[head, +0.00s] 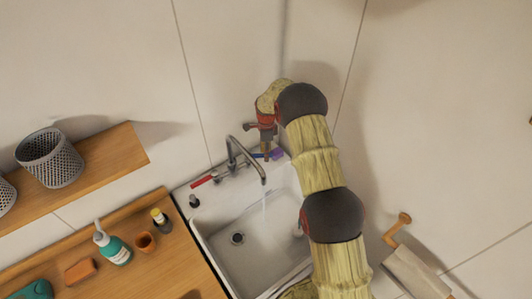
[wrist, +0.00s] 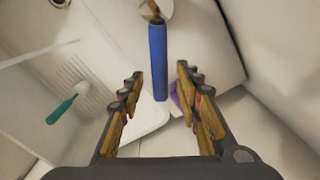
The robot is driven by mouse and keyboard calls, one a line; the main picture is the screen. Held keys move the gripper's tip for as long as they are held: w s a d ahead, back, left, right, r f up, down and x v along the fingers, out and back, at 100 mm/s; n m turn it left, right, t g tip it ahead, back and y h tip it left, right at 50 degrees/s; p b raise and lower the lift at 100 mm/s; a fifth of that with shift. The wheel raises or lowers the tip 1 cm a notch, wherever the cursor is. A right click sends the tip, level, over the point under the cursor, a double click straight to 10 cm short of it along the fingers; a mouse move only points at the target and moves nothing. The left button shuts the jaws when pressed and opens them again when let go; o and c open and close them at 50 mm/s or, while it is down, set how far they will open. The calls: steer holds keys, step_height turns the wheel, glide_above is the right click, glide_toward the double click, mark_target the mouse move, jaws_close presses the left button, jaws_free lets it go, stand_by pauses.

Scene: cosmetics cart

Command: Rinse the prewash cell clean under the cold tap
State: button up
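The prewash cell looks to be the white sink basin (head: 262,245) with a round drain (head: 237,238), in the lower middle of the head view. A grey tap (head: 236,150) arches over it. A faint streak below the spout may be water; I cannot tell. A red lever (head: 203,181) is on the tap's left, and a blue lever (head: 263,155) on its right. In the wrist view the blue lever (wrist: 158,60) points between the spread fingers of my open gripper (wrist: 160,80), apparently not touching them. In the head view my gripper (head: 263,130) is just above this lever.
A purple item (head: 277,154) lies beside the blue lever. A wooden counter at left holds a teal bottle (head: 113,248), an orange block (head: 80,271) and a small cup (head: 145,242). A wall shelf (head: 115,155) is above. A green-handled tool (wrist: 61,109) shows in the wrist view.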

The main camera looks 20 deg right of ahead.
step_height(320, 180, up, 12)
stand_by(0.5)
stand_by(0.4)
